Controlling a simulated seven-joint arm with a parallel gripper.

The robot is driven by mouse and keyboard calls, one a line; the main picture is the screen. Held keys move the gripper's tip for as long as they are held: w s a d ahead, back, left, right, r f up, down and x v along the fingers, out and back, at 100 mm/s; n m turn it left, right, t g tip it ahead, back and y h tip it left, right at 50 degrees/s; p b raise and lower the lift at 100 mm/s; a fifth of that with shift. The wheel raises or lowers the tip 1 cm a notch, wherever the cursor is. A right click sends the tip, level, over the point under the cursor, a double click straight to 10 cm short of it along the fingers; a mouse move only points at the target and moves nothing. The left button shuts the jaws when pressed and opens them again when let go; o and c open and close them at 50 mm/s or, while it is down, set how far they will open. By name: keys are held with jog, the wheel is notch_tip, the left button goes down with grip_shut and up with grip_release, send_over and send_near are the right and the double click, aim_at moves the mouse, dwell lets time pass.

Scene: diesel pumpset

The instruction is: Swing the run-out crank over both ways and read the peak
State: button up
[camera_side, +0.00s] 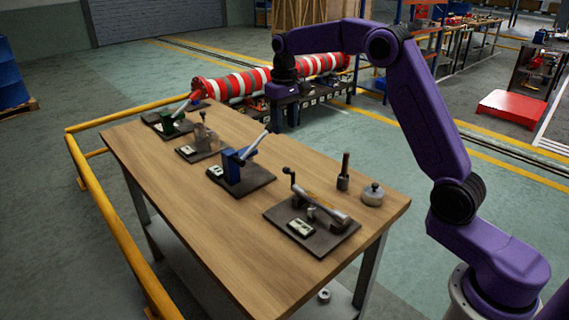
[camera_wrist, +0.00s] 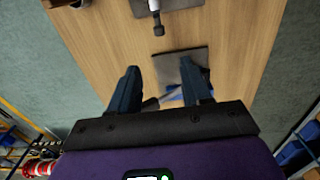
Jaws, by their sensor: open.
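The run-out crank fixture is probably the nearest one in the side view: a silver shaft (camera_side: 322,205) on a dark plate (camera_side: 272,212), with a dark crank handle (camera_side: 290,176) at its left end. A small pale readout (camera_side: 301,227) lies at the plate's front; its figures are too small to read. In the wrist view my gripper (camera_wrist: 160,90) is open, with a dark plate and a blue part below, between the fingers.
A dark upright post (camera_side: 343,172) and a round metal piece (camera_side: 372,194) stand at right. A yellow rail (camera_side: 110,215) borders the left.

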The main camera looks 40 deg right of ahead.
notch_tip(320, 180, down, 13)
jog(key=shift+f, duration=0.2)
dwell(0.4)
grip_shut()
